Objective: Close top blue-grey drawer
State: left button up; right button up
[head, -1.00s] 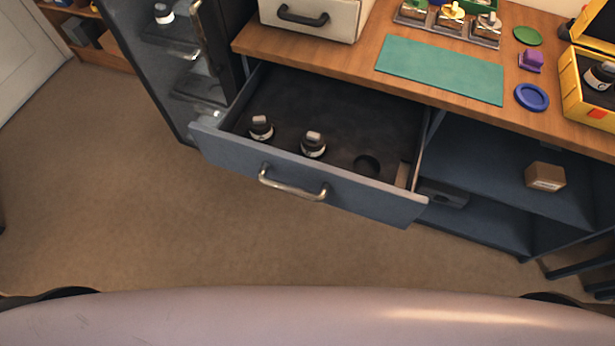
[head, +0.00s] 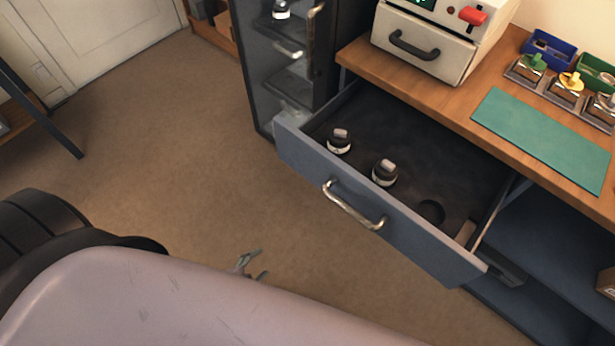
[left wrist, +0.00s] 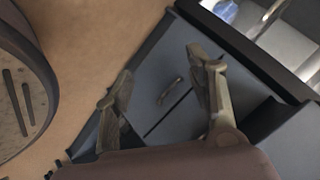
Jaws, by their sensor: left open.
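The top blue-grey drawer (head: 385,207) is pulled well out from under the wooden bench, with its silver bow handle (head: 352,207) on the front. My right gripper is out of view.
A glass-fronted cabinet (head: 262,85) stands left of the drawer. On the bench are a cream unit with a black handle (head: 425,50), a green mat (head: 545,137) and small trays. The carpet (head: 180,150) left of the drawer is clear.

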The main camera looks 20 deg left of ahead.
aim_at(312, 169)
pick_arm(q)
jog(key=w+r+m+t, duration=0.1)
jog(key=w+r+m, duration=0.1)
jog(key=r, duration=0.2)
jog(key=w+r+m+t+h, duration=0.1)
jog(key=w+r+m+t, duration=0.1)
jog(key=r, duration=0.3)
jog(key=w+r+m+t+h, duration=0.1)
jog(key=w+r+m, duration=0.1)
jog(key=r, duration=0.2)
jog(key=shift+d+r+t, duration=0.3)
jog(key=shift+c, duration=1.3)
jog(key=r+m+t+h, duration=0.1)
jog(key=r+m, duration=0.1)
jog(key=r, duration=0.1)
jog(key=w+d+r+m+t+h, duration=0.1)
jog(key=r, duration=0.3)
jog(key=d+r+m+h, duration=0.1)
jog(key=r+m, duration=0.1)
jog(key=r, duration=0.1)
jog(key=shift+w+r+m+t+b, duration=0.3)
jog(key=shift+w+r+t, duration=0.1)
jog(key=c, duration=0.5)
jog(key=b+x, duration=0.2)
jog(key=x, duration=1.1)
jog(key=shift+w+f, duration=0.1)
jog(key=shift+w, duration=0.05)
grip_shut()
jog(key=shift+w, duration=0.15)
